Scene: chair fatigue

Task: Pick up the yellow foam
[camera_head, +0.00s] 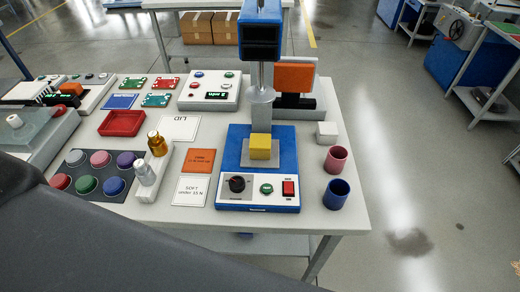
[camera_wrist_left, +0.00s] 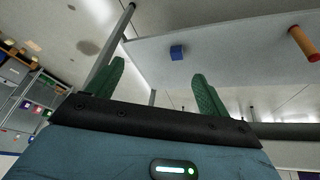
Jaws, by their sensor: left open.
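The yellow foam (camera_head: 260,147) is a small block on the grey plate of a blue test machine (camera_head: 230,145), under its round press head (camera_head: 261,94). In the left wrist view my left gripper (camera_wrist_left: 160,88) shows two green fingers spread apart with nothing between them. That view looks at the underside of a pale surface, and the foam is not in it. In the head view a large dark shape at lower left hides part of the table, and no gripper shows there. My right gripper is in neither view.
Pink (camera_head: 336,159) and blue (camera_head: 336,194) cups stand right of the machine. Cards, including an orange one (camera_head: 201,161), lie left of it. A red tray (camera_head: 122,123) and coloured discs sit further left. Floor is open beyond the table's right edge.

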